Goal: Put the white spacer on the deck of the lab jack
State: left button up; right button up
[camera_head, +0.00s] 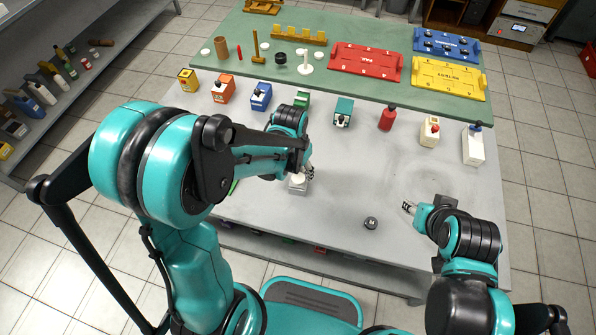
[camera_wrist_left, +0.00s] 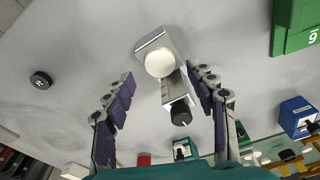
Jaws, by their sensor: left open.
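The lab jack is a small silver block with a black knob, on the grey table below my left gripper (camera_head: 308,174). It shows in the left wrist view (camera_wrist_left: 174,88) and partly in the head view (camera_head: 299,189). The white spacer, a round disc (camera_wrist_left: 160,65), appears to lie flat on the jack's top face; it also shows in the head view (camera_head: 297,179). My left gripper (camera_wrist_left: 162,75) is open, its fingers apart on either side of the jack and disc, holding nothing. My right gripper (camera_head: 408,207) is over the table's right part; its finger gap is too small to judge.
A black puck (camera_head: 371,222) lies on the table between the grippers. Coloured blocks, a red bottle (camera_head: 387,118) and white containers stand along the table's far side. A green mat (camera_head: 315,91) behind holds red, yellow and blue trays. The table's middle right is clear.

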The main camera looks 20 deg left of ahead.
aim_at(295, 182)
pick_arm(q)
jog(key=s+a+r+n+t+p, duration=0.1)
jog(key=s+a+r+t, duration=0.1)
jog(key=s+r, duration=0.3)
jog(key=s+a+r+n+t+p, duration=0.1)
jog(key=s+r, duration=0.5)
jog(key=r, duration=0.6)
jog(key=shift+a+r+n+t+p, duration=0.35)
jog(key=shift+n+t, duration=0.25)
jog(key=shift+t, duration=0.8)
jog(key=shift+f, duration=0.25)
